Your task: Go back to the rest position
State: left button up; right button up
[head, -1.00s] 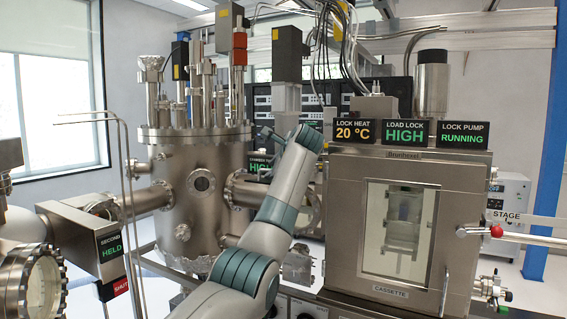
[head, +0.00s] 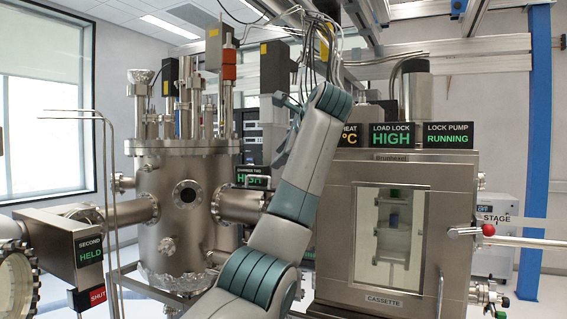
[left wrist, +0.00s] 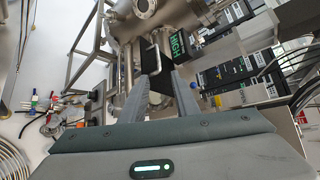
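My left arm rises from the bottom middle of the head view, in front of the gap between the round chamber and the load lock. Part of my left gripper (head: 284,102) shows small beside the arm's upper end, mostly hidden there. In the left wrist view the two grey fingers of my left gripper (left wrist: 168,85) stand apart. I see nothing held between them; a dark panel (left wrist: 154,58) shows beyond the tips. My right gripper is in neither view.
The round steel chamber (head: 187,222) stands left of my arm. The load lock (head: 331,240) with its glass door stands close at right. A rod with a red knob (head: 488,230) juts out at far right. Cables (head: 315,55) hang above my arm.

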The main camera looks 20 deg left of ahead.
pick_arm(q)
jog(key=shift+s+d+r, duration=0.25)
jog(key=shift+s+d, duration=0.2)
